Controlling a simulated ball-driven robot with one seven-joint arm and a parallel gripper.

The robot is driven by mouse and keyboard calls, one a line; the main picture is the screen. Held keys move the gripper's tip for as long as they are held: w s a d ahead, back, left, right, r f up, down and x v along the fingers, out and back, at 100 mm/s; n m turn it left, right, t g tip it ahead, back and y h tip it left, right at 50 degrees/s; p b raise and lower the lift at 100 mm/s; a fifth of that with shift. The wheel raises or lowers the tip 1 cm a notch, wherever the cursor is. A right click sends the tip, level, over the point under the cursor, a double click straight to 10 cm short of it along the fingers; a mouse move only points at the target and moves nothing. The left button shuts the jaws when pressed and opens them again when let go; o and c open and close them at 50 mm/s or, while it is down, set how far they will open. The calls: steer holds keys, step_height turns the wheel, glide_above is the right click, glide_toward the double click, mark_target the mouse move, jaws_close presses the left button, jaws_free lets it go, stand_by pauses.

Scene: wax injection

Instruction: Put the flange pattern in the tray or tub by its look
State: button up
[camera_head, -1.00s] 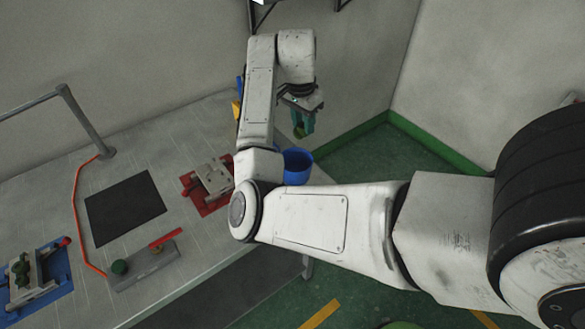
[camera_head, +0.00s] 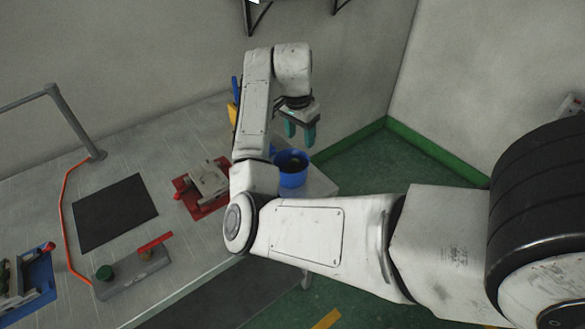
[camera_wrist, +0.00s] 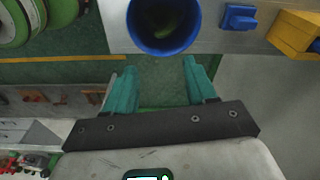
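The blue tub (camera_head: 293,181) stands at the right end of the table. It also shows at the top of the wrist view (camera_wrist: 165,49). A green piece, which looks like the flange pattern (camera_wrist: 162,22), lies inside the tub; its shape is dim in the shadow. My gripper (camera_head: 300,134) is open and empty above and slightly beyond the tub. In the wrist view its two teal fingers (camera_wrist: 160,78) are well apart with nothing between them.
A red tray (camera_head: 188,201) with a metal mould sits left of my arm. A yellow bin (camera_wrist: 292,36) stands near the tub.

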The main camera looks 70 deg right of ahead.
steer(key=shift+o, duration=0.3)
steer(key=shift+r, duration=0.1)
step_height(320, 180, up, 10)
steer(key=a, duration=0.1)
steer(key=shift+w+r+p, duration=0.25)
steer(key=shift+p, duration=0.05)
steer(key=shift+a, duration=0.1)
stand_by(0.3)
steer(key=s+a+f+n+t+h, duration=0.1)
steer(key=a+f+n+h, duration=0.1)
steer(key=a+f+n, duration=0.5)
steer(key=s+a+f+n+h, duration=0.1)
steer(key=a+f+n+h, duration=0.15)
steer(key=f+n, duration=0.5)
steer(key=s+a+f+n+y, duration=0.2)
steer(key=s+a+f, duration=0.1)
steer(key=a, duration=0.4)
steer(key=s+a+f+n+y, duration=0.1)
steer(key=s+a+f+n, duration=0.1)
steer(key=a+f, duration=0.3)
steer(key=s+a+f+n+y, duration=0.2)
steer(key=s+a+f+n, duration=0.1)
steer(key=a, duration=0.6)
steer(key=shift+s+a+f+y, duration=0.15)
steer(key=shift+s+f+y, duration=0.3)
steer(key=shift+s, duration=0.65)
steer(key=shift+f, duration=0.1)
